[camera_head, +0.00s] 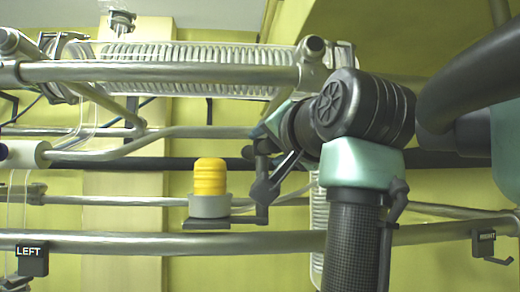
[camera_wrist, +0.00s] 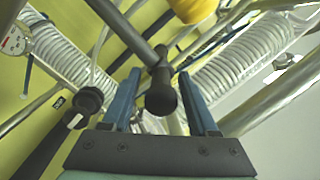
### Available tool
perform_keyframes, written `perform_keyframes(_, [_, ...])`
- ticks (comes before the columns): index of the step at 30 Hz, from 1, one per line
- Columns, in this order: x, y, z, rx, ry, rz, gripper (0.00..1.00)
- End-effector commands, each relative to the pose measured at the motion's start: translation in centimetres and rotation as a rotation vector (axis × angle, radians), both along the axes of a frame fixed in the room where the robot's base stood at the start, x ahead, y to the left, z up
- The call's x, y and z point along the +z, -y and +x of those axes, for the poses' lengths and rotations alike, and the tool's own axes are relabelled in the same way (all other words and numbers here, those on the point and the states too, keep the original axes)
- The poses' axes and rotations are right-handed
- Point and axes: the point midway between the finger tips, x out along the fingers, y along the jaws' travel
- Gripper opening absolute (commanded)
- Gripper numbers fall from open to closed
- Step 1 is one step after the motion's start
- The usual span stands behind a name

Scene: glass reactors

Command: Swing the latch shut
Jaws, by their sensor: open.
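No part is clearly marked as the latch. In the head view a dark lever-like fitting (camera_head: 264,189) stands beside a yellow cap (camera_head: 209,176) on a grey base. My gripper (camera_head: 268,122) is up and right of the cap, partly hidden by my arm. In the wrist view my gripper (camera_wrist: 160,98) is open, its two blue fingers spread. A dark rod with a rounded end (camera_wrist: 160,95) shows between the fingers; I cannot tell whether they touch it. The yellow cap shows at the top edge of the wrist view (camera_wrist: 194,9).
Black blocks labelled LEFT (camera_head: 32,259) and RIGHT (camera_head: 484,244) hang on the lower metal rail (camera_head: 130,243); the right one has a small lever. A coiled glass condenser (camera_head: 190,60) lies behind the upper rail (camera_head: 160,71). A black knob (camera_wrist: 88,99) is left of my fingers.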

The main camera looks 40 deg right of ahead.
Motion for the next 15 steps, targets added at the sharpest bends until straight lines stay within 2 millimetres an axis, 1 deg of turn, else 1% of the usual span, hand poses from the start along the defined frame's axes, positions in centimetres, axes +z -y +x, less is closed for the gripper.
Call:
perform_keyframes(8, [0.00, 0.01, -0.09, 0.000, 0.000, 0.000, 0.60])
perform_keyframes(9, [0.00, 0.01, -0.09, 0.000, 0.000, 0.000, 0.58])
perform_keyframes(11, [0.01, 0.01, -0.09, 0.000, 0.000, 0.000, 0.47])
perform_keyframes(15, [0.01, 0.00, -0.08, 0.000, 0.000, 0.000, 0.22])
